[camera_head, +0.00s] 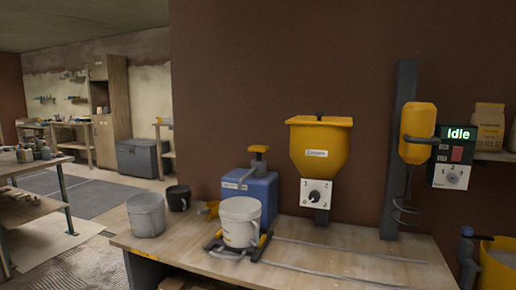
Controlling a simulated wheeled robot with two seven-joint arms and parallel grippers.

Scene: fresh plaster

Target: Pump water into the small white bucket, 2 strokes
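The small white bucket (241,222) stands upright on a dark and yellow cradle (224,246) on the wooden workbench. Behind it is a blue water container (262,192) with a yellow and dark pump head (259,158) on top. The bucket hides part of the container's front. Neither of my grippers is in view.
A grey bucket (147,214) and a black bucket (178,197) stand at the bench's left end. A yellow hopper with a dial (319,150) hangs behind. A yellow mixer (417,120) hangs on a post, its display reading "Idle" (458,134). Rails cross the bench (330,262), whose right part is clear.

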